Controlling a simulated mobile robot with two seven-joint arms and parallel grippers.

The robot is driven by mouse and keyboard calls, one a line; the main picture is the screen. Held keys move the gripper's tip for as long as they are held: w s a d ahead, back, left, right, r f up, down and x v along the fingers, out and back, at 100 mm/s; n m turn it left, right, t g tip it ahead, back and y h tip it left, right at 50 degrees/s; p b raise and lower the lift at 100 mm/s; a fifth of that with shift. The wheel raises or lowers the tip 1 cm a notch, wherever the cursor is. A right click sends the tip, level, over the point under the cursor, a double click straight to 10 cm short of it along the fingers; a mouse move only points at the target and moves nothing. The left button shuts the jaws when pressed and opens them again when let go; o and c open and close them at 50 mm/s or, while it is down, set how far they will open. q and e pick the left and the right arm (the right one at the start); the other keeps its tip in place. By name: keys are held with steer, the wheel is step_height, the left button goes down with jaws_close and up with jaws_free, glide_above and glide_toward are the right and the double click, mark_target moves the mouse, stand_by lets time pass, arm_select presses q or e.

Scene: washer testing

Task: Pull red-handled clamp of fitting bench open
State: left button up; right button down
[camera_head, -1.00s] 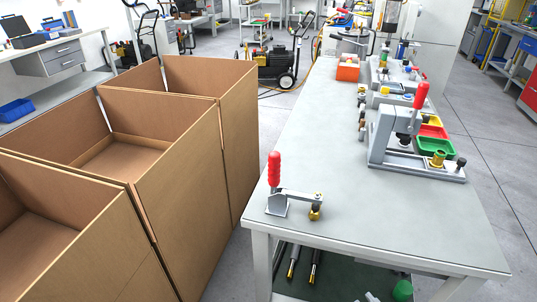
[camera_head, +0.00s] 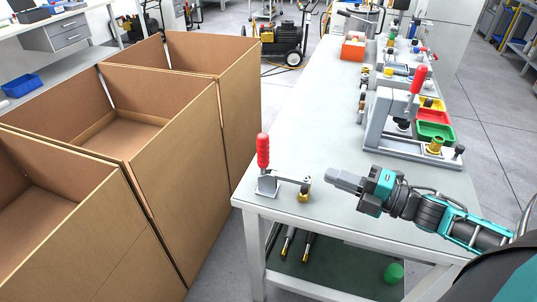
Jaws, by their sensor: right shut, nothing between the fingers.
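A toggle clamp with an upright red handle (camera_head: 263,150) stands on the near left corner of the grey bench (camera_head: 305,120). Its grey arm reaches right to a brass-coloured tip (camera_head: 304,190). My right gripper (camera_head: 332,176) is shut and empty, just right of the brass tip and apart from the red handle, pointing left over the bench. A second red handle (camera_head: 418,79) rises from a larger grey fixture (camera_head: 378,125) farther back on the right. My left gripper is not in view.
Large open cardboard boxes (camera_head: 190,150) stand left of the bench. Red, yellow and green trays (camera_head: 435,131) sit beside the larger fixture. An orange bin (camera_head: 353,49) stands at the far end. The bench middle is clear.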

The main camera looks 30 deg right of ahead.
mark_target(263, 158)
steer(key=x, duration=1.3)
steer(key=shift+w+a, duration=0.2)
steer(key=shift+w, duration=0.15)
